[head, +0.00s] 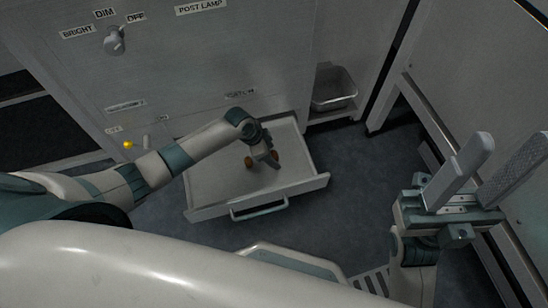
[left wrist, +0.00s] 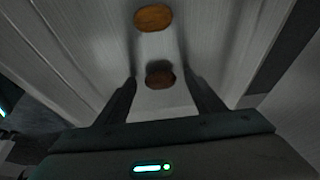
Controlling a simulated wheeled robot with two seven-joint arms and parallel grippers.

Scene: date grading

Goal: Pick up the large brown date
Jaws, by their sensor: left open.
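Two dates lie in the open drawer (head: 215,185). In the left wrist view, a dark brown date (left wrist: 160,75) sits between my open fingers, partly in shadow. A lighter orange-brown date (left wrist: 153,18) lies beyond the fingertips. In the head view, one date (head: 248,162) shows left of my left gripper (head: 263,159) and another (head: 275,155) right of it, partly hidden by the fingers. My left gripper points down into the drawer, open and empty. I cannot tell whether the fingers touch the dark date. My right gripper (head: 488,172) is open and empty at the right, away from the drawer.
The drawer's front has a handle (head: 260,209). A metal tray (head: 334,90) sits in an open bay right of the drawer. The panel (head: 230,50) behind carries a knob (head: 114,38) and a small yellow light (head: 127,144). A grey cabinet (head: 490,60) stands at the right.

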